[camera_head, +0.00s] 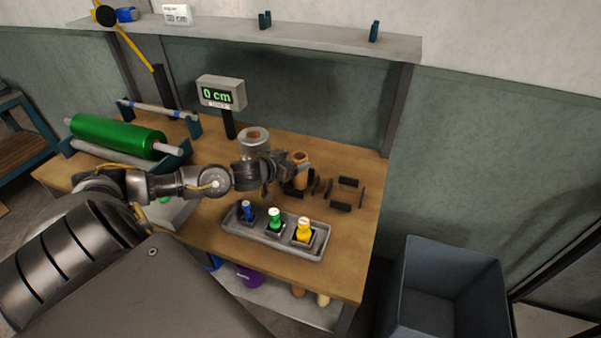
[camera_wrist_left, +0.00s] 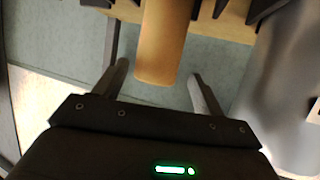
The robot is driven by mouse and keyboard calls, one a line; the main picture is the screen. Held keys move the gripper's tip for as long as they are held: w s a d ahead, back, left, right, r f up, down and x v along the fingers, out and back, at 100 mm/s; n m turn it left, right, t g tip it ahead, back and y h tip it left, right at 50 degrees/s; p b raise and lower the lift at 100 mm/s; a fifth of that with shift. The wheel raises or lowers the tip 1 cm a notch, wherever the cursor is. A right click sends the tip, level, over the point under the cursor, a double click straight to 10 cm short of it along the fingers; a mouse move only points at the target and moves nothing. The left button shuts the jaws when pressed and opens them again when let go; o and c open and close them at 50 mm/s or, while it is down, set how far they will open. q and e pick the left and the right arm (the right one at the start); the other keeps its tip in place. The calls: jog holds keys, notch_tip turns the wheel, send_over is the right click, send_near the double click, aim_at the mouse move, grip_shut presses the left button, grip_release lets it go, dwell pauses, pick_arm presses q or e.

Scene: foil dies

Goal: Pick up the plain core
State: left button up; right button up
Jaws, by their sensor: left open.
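The plain core (camera_head: 300,172) is a tan cylinder standing upright at the back right of the wooden table, among dark blocks. Its base is partly hidden by my arm and gripper in the head view. In the left wrist view the core (camera_wrist_left: 163,40) comes in from the top, its rounded end between the two fingers with a gap on each side. My left gripper (camera_wrist_left: 159,72) is open and empty, beside the core, with its fingers pointing at it; it also shows in the head view (camera_head: 288,172). My right gripper is not in view.
Dark blocks (camera_head: 345,205) lie around the core. A silver foil roll (camera_head: 254,140) stands behind my wrist. A grey tray (camera_head: 262,241) with blue, green and yellow-topped pieces is in front. A display (camera_head: 221,92) reads 0 cm. A green roller (camera_head: 118,136) is at left, a grey bin (camera_head: 478,265) at right.

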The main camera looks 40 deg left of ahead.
aim_at(303, 158)
pick_arm(q)
jog(key=shift+w, duration=0.1)
jog(key=p+x, duration=0.1)
jog(key=x, duration=0.4)
jog(key=shift+d+p, duration=0.25)
jog(key=shift+p, duration=0.1)
jog(key=shift+c, duration=0.4)
jog(key=c, duration=1.3)
